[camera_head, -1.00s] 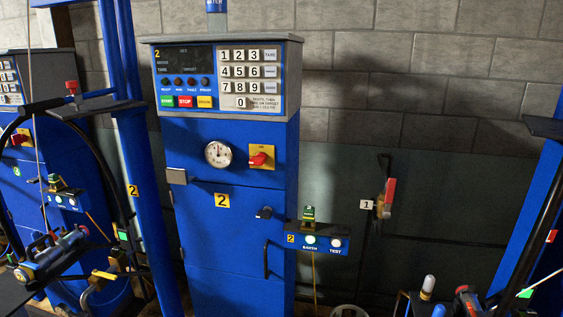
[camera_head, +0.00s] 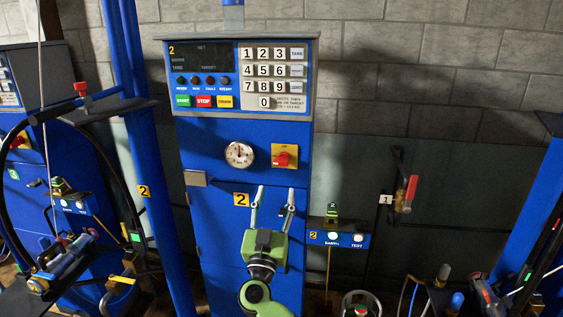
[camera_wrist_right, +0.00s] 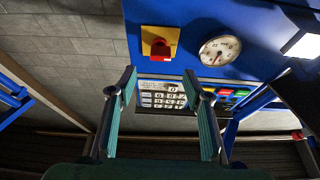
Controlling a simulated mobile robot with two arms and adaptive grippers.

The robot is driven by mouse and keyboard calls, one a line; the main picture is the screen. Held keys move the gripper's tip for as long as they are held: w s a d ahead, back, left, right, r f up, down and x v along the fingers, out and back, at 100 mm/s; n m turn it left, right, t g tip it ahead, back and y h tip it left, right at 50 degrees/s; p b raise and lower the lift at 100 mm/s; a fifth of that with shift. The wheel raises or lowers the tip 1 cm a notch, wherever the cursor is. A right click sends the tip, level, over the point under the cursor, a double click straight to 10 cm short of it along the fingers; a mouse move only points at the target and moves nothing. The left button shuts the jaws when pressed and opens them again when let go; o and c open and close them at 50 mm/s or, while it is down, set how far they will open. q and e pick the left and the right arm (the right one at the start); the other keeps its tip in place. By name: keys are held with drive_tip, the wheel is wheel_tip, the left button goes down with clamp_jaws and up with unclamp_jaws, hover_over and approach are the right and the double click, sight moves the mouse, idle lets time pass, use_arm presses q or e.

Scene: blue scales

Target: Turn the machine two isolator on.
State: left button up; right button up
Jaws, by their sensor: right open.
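The machine two isolator (camera_head: 284,156) is a red rotary knob on a yellow plate, on the blue front of the machine marked 2. It also shows in the right wrist view (camera_wrist_right: 160,44), upside down, with the red knob on the yellow square. My right gripper (camera_head: 272,192) is green with grey fingers, raised in front of the machine below the isolator. In the right wrist view its two fingers (camera_wrist_right: 159,80) stand wide apart with nothing between them, and the isolator lies beyond the tips. They do not touch it. My left gripper is not in view.
A round gauge (camera_head: 239,154) sits left of the isolator, with the keypad panel (camera_head: 270,77) above. An earth and test box (camera_head: 338,239) projects at the machine's right side. A red-handled valve (camera_head: 408,194) is on the wall at right. A blue post (camera_head: 137,150) stands at left.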

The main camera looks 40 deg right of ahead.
sight(281, 165)
drive_tip(key=p+x, duration=0.1)
drive_tip(key=x, duration=1.1)
drive_tip(key=shift+w+f, duration=0.1)
drive_tip(key=shift+w, duration=0.05)
drive_tip(key=c, duration=1.1)
